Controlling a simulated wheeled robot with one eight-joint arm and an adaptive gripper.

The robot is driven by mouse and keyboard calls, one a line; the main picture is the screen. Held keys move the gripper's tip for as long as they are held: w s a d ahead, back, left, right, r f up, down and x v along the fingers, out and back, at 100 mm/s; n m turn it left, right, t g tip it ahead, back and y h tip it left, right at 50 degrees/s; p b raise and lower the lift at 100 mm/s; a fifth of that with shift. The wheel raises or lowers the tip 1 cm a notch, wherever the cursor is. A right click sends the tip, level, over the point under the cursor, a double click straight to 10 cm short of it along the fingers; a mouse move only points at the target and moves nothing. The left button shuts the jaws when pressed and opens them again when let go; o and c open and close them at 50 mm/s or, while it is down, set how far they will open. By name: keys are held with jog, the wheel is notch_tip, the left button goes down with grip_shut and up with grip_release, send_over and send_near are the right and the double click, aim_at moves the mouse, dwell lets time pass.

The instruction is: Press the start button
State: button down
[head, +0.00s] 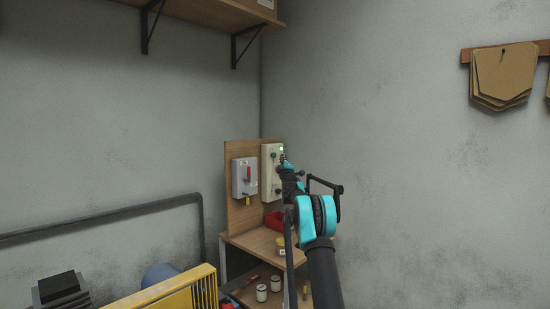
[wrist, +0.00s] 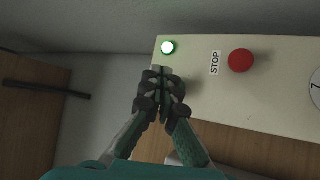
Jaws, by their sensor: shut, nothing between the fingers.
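A cream control box (head: 267,183) is mounted on a wooden board, and its face fills the right of the wrist view (wrist: 270,105). In the wrist view it bears a lit green round light (wrist: 167,48) and a red round button (wrist: 240,61) beside a STOP label (wrist: 215,62). No start label is visible; my fingers cover part of the face below the green light. My gripper (wrist: 163,72) is shut and empty, its tips at the box face near its edge; contact cannot be told. In the head view my gripper (head: 284,161) overlaps the box's right side.
A grey switch box (head: 245,177) with a red handle is left of the control box. Below are a red bin (head: 275,221) on a wooden bench and white jars (head: 262,292). A yellow guard (head: 165,295) stands front left. A shelf (head: 205,12) hangs above.

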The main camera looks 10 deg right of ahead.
jog(key=shift+s+d, duration=0.45)
jog(key=shift+s, duration=0.15)
jog(key=shift+s+d, duration=0.4)
jog(key=shift+s, duration=0.2)
jog(key=s+a+f+m+g, duration=0.4)
jog(key=s+f, duration=1)
jog(key=s, duration=1.1)
jog(key=s+a+f+m+g+y, duration=0.1)
jog(key=s+a+f+m+g, duration=0.4)
jog(key=s+f, duration=1)
jog(key=s+a+f+m+g, duration=0.4)
jog(key=s+f+g, duration=0.5)
jog(key=s, duration=2.6)
notch_tip(320, 180, down, 6)
jog(key=shift+s+a+r+m+g+y, duration=0.2)
jog(key=shift+s+a+m+g+y, duration=0.15)
jog(key=shift+a, duration=0.5)
